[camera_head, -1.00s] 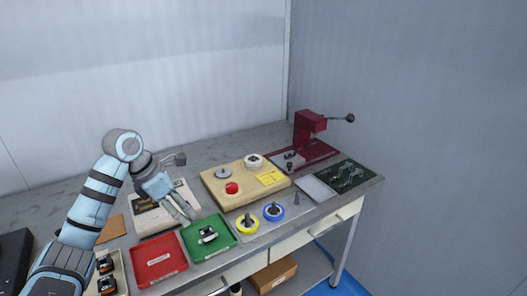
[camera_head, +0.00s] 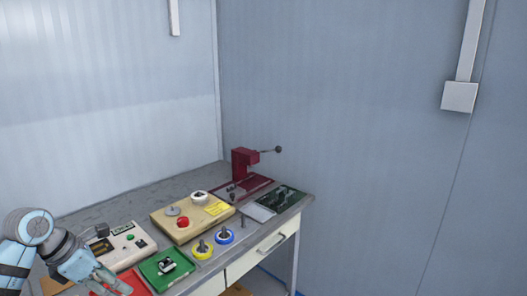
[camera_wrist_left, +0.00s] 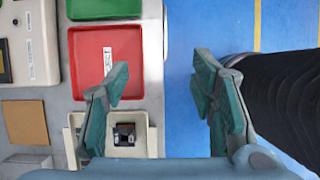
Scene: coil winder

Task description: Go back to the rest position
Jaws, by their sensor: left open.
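My left gripper (camera_head: 108,288) is at the lower left of the head view, over the front left of the workbench. In the left wrist view its two fingers (camera_wrist_left: 160,85) are spread wide with nothing between them. Below it in that view are the red tray (camera_wrist_left: 108,62) and a cream tray (camera_wrist_left: 152,140) with a dark part (camera_wrist_left: 124,134) in it. The gap between the fingers lies over the bench's front edge and the blue floor. My right gripper is in neither view.
The bench holds a green tray (camera_head: 154,277), a cream winder base (camera_head: 168,229) with a red button, yellow and blue spools (camera_head: 224,237), a tester box (camera_head: 134,254) and a maroon press (camera_head: 240,160). Grey walls stand behind and right. Blue floor (camera_wrist_left: 222,20) lies before the bench.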

